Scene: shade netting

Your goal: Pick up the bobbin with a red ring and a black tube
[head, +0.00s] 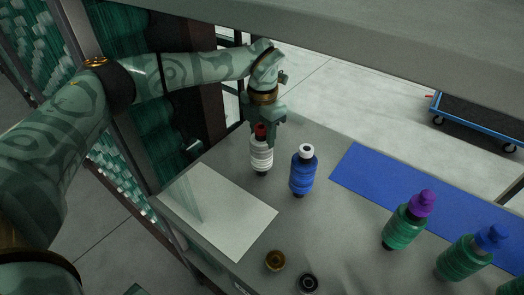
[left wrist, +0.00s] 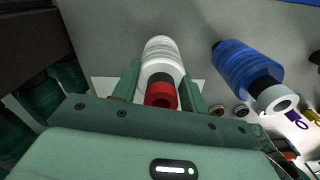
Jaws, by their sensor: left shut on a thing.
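The bobbin with a red ring and a black tube (head: 261,157) is wound with white thread and stands roughly upright near the table's far edge. My left gripper (head: 264,131) is shut on its upper part from above. In the left wrist view the white bobbin (left wrist: 160,58) lies between the two fingers of my left gripper (left wrist: 162,82), with the red ring towards the camera. I cannot tell whether its base touches the table. My right gripper is not in view.
A blue bobbin with a white ring (head: 302,172) stands close at its right. Green bobbins with purple (head: 404,231) and blue (head: 465,256) rings stand further right, near a blue mat (head: 375,180). A white sheet (head: 217,212) and two small rings (head: 275,260) lie in front.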

